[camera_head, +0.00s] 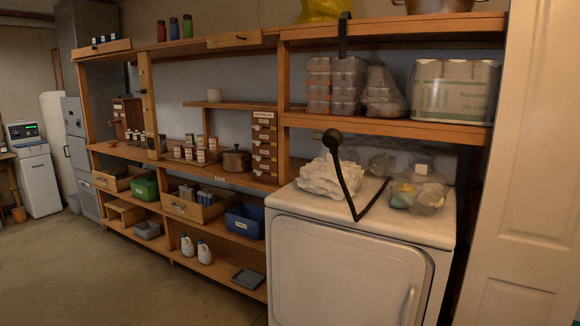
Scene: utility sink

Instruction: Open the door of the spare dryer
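A white dryer (425,228) stands at the lower right, beside the wooden shelving. Its front door (340,275) is a large rounded panel that looks shut, flush with the front. A pale vertical handle (408,304) is near the door's right edge. The bottom of the door is cut off by the picture edge. Neither of my grippers is in view.
On the dryer lie a white crumpled cloth (330,178) and a clear bag (419,190). A white panelled door (530,170) stands at right. Open floor (130,275) lies at left.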

